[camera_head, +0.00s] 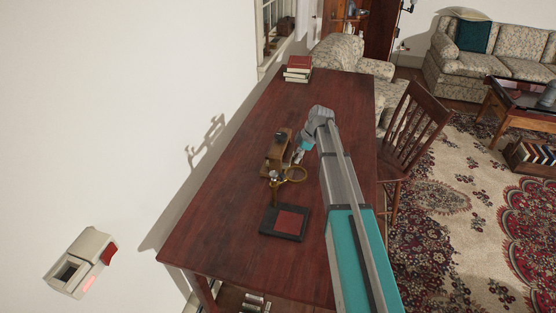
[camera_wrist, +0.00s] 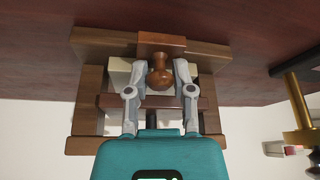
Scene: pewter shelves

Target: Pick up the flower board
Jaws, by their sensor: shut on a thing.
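A brown wooden piece (camera_head: 278,150), made of stepped blocks and bars with a round turned knob, is on the desk by the wall side; it seems to be the flower board. It fills the upper middle of the wrist view (camera_wrist: 205,52). My gripper (camera_head: 297,155) reaches it from the right. In the wrist view my gripper (camera_wrist: 159,68) has one finger on each side of the knob and is shut on the piece. The fingers hide part of it. I cannot tell whether it is lifted off the desk.
The dark red desk (camera_head: 225,215) is largely clear. A black and red square (camera_head: 290,222) lies nearer, and books (camera_head: 298,69) are stacked at the far end. A wooden chair (camera_head: 412,130) stands at the right.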

